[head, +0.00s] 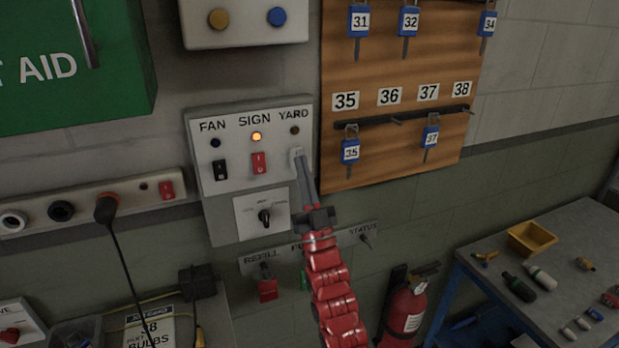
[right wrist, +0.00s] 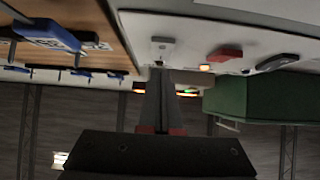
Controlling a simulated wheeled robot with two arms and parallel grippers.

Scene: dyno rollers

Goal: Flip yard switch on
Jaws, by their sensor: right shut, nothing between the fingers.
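The switch panel (head: 232,120) on the wall has three rocker switches labelled FAN, SIGN and YARD. The pale YARD switch (head: 296,152) is at the right, partly covered by my fingertips; its lamp (head: 294,130) is dark. My right gripper (head: 301,168) is shut and empty, its tips at the YARD switch from below. In the right wrist view the YARD switch (right wrist: 162,46) shows just beyond the fingertips (right wrist: 160,72); I cannot tell whether they touch. The switch's position is unclear. My left gripper is not in view.
The red SIGN switch (head: 259,163) has a lit orange lamp; the black FAN switch (head: 221,170) has a dark one. A rotary knob (head: 265,217) sits below. A wooden padlock board (head: 390,150) is close on the right. A fire extinguisher (head: 404,310) stands below.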

